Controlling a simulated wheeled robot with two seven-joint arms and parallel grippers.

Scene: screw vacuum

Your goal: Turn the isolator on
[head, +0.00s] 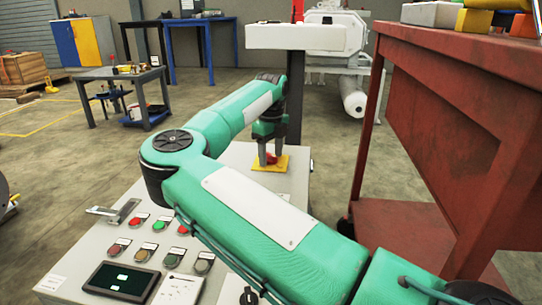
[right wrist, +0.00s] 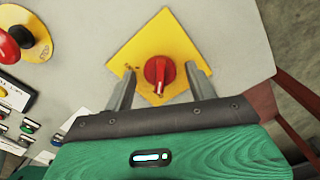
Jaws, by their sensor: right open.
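The isolator is a red rotary knob (right wrist: 160,73) on a yellow square plate (right wrist: 140,51), fixed to the grey control panel (right wrist: 226,30). In the head view the yellow plate (head: 284,163) lies at the panel's far right, with the red knob (head: 271,158) partly hidden by my gripper. My right gripper (right wrist: 160,88) is open, with one finger on each side of the knob. A gap shows between each finger and the knob in the right wrist view. My left gripper is not in view.
Several coloured push buttons (head: 140,219) and a dark screen (head: 121,279) are on the panel's near left. A red emergency stop (right wrist: 20,36) shows beside the isolator. A red workbench (head: 450,110) stands close on the right of my arm.

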